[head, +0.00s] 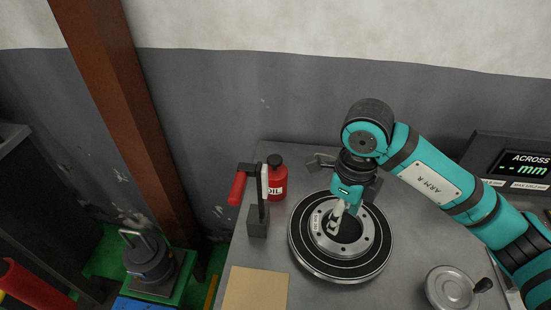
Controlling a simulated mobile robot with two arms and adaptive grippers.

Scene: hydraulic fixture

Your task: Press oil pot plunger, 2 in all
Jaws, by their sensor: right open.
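The oil pot (277,185) is a red can with an "OIL" label and a black top (275,160), standing at the back of the grey bench. A lever stand in front of it hides part of its left side. My right gripper (337,222) points down over the middle of a round black and silver fixture (341,268), to the right of and in front of the oil pot. It is open and apart from the oil pot. Whether its fingertips touch the fixture I cannot tell. My left gripper is not in view.
The lever stand (258,221) has a red handle (237,188). A tan pad (255,289) lies at the front left of the bench (400,262). A display box (518,163) stands at the right.

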